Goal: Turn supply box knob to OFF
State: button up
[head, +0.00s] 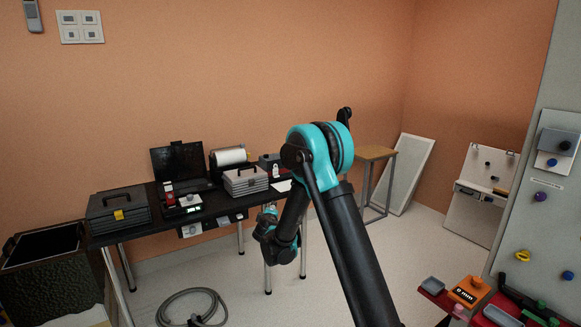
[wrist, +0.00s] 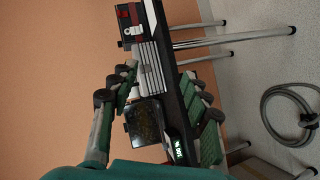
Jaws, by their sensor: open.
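I cannot tell for certain which item is the supply box. A small grey box with a dark round knob (head: 565,145) is on the upright panel at the far right of the head view. A dark box (head: 268,160) stands at the right end of the black table; a box with red and white parts (wrist: 130,22) shows at the top of the wrist view. No OFF marking is legible. My gripper (head: 268,224) hangs before the table's right part, apart from the panel. In the wrist view its green fingers are spread, open and empty (wrist: 158,82).
The black table (head: 160,221) holds a toolbox (head: 118,210), a grey case (head: 245,180), a dark-screened unit and a spool. A hose (head: 190,305) lies on the floor. A red bench (head: 435,293) with an orange device (head: 469,291) is at lower right. Floor between is clear.

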jog(key=s+d+r+m+g+h, duration=0.1)
jog(key=s+d+r+m+g, duration=0.2)
jog(key=s+d, duration=0.7)
jog(key=s+d+m+g+h, duration=0.2)
jog(key=s+d+m, duration=0.45)
jog(key=d, duration=0.65)
jog(key=s+d+f+m+g+y, duration=0.1)
jog(key=s+d+f+m+g, duration=0.1)
jog(key=s, duration=1.2)
jog(key=s+d+f+m+g+y, duration=0.2)
jog(key=s+f+m+g, duration=0.1)
jog(key=s, duration=1.2)
jog(key=shift+s+f+g, duration=0.25)
jog(key=shift+f+g, duration=0.05)
jog(key=shift+f, duration=0.2)
jog(key=shift+o, duration=0.2)
